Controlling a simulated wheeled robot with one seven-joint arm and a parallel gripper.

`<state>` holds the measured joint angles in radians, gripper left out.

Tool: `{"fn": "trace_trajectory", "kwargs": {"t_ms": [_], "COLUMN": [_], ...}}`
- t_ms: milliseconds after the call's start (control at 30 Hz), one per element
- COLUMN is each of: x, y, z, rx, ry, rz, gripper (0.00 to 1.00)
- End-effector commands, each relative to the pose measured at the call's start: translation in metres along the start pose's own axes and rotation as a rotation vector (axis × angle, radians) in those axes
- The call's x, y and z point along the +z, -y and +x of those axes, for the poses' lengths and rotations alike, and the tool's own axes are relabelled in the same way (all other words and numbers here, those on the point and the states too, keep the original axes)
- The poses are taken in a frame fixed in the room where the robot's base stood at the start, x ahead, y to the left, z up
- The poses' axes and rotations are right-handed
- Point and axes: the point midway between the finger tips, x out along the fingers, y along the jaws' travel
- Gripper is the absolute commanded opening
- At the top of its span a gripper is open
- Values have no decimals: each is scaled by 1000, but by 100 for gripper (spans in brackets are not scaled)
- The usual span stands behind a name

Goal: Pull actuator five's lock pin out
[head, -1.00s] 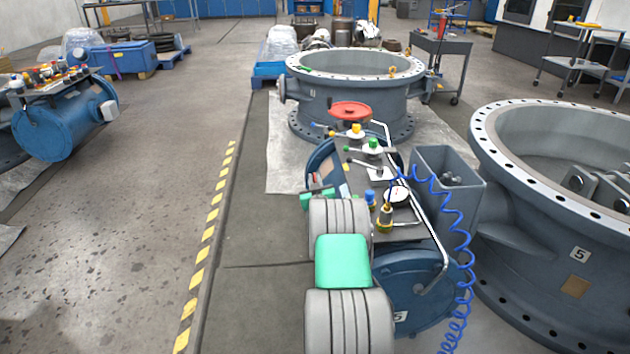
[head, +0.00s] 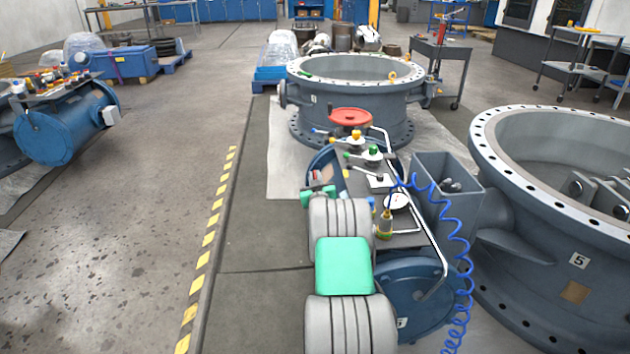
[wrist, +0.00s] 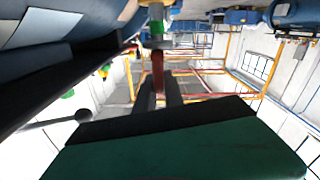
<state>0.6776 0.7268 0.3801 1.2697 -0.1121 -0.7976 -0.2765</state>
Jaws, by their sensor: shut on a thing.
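Actuator five is the blue cylinder (head: 395,285) in front of me, with a dark top plate carrying knobs, gauge and levers. My gripper (wrist: 158,92) shows in the wrist view with its two dark fingers closed around a slim red piece, the lock pin (wrist: 158,66). A green collar (wrist: 157,41) and a pale metal part sit above the red piece. I cannot tell how far the pin sits in its hole. In the head view, my gripper is at the left side of the actuator, largely hidden by my own arm.
A red handwheel (head: 351,117) stands on the plate's far end. A grey bin (head: 445,205) and a coiled blue hose (head: 463,260) are on the right. Large flanged valve bodies stand behind (head: 350,95) and at right (head: 560,230). The floor left of the striped line is open.

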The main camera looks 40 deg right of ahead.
Motion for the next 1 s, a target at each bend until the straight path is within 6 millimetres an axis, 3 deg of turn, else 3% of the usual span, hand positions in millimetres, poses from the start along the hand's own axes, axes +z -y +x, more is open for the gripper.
{"fn": "trace_trajectory", "kwargs": {"t_ms": [33, 67, 300, 567, 1000], "x": [-7, -7, -5, -4, -5], "y": [-4, -4, -1, 0, -2], "z": [2, 2, 1, -2, -74], "rx": [7, 7, 3, 1, 3], "ry": [-12, -12, -9, -6, -7], "rz": [-3, -3, -2, -1, -1], "gripper": [0, 15, 33, 33, 33]}}
